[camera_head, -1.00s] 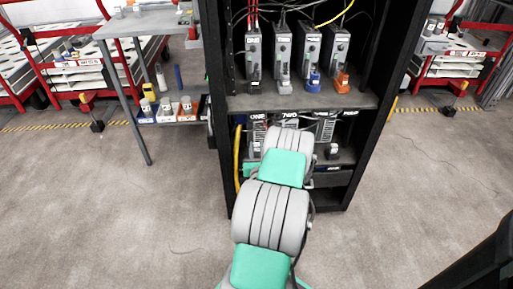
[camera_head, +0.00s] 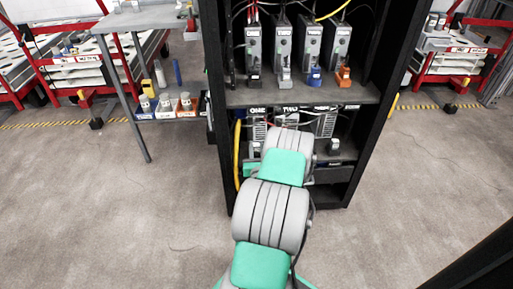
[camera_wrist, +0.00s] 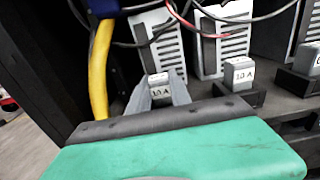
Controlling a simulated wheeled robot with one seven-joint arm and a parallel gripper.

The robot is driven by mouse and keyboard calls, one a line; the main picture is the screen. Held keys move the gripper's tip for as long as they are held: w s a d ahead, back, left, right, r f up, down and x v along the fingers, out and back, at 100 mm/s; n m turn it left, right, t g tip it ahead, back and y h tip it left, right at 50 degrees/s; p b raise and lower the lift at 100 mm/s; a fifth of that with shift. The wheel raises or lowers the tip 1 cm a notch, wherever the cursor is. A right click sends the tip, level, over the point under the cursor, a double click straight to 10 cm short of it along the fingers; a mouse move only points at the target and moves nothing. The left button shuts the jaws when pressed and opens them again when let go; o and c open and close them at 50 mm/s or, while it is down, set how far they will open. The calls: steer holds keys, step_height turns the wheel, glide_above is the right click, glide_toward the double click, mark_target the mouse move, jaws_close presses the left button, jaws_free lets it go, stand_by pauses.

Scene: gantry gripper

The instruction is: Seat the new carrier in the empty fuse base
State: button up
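A small grey carrier with a white amp label (camera_wrist: 160,90) stands between the two grey fingers of my gripper (camera_wrist: 160,95) in the wrist view. The fingers lie close against both its sides and look shut on it. Its lower part and whatever is under it are hidden by my gripper. To its right, a similar labelled carrier (camera_wrist: 239,72) sits upright in a black fuse base (camera_wrist: 233,101). Another carrier (camera_wrist: 315,62) in a black base is cut off at the right edge. In the head view my arm hides the gripper and most of this shelf.
White vented units (camera_wrist: 156,42) stand behind the bases, with red and black wires hanging in front. A yellow cable (camera_wrist: 99,70) runs down at the left. The black rack's shelf (camera_head: 300,94) above holds several grey modules. A side table (camera_head: 150,18) stands left.

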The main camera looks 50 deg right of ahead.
steer(key=o, duration=0.5)
steer(key=shift+s+a, duration=0.1)
steer(key=b+v, duration=0.1)
steer(key=v, duration=0.6)
steer(key=shift+s+a, duration=0.15)
steer(key=shift+a, duration=0.05)
steer(key=shift+s, duration=0.15)
